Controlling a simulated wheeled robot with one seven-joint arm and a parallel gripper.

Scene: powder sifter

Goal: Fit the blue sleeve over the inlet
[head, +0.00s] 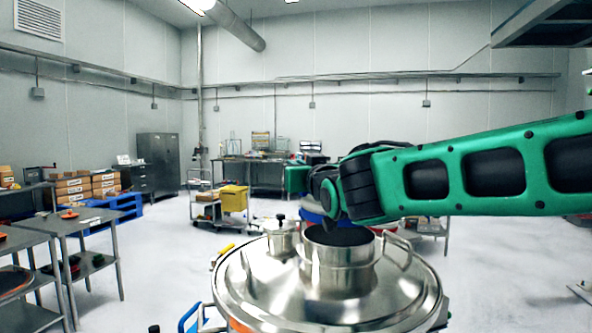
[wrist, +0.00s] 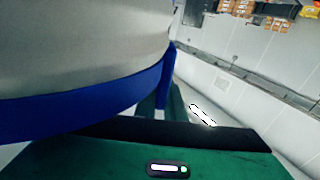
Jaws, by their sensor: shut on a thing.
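The blue sleeve (wrist: 110,108) fills the upper left of the wrist view. It has a pale grey body above a blue band, with an upright blue tab at its right. My gripper (wrist: 160,104) is shut on it near that tab; the fingertips are partly hidden. In the head view the steel inlet (head: 338,268) stands upright as a short open cylinder with a dark mouth. My arm reaches in from the right, its dark wrist just above and behind the inlet.
The inlet stands on a round steel lid (head: 248,292), with a small capped port (head: 281,240) to its left and a bent handle (head: 399,249) to its right. Steel tables (head: 75,224) stand at left. A cart with a yellow bin (head: 234,198) stands behind. Floor between is clear.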

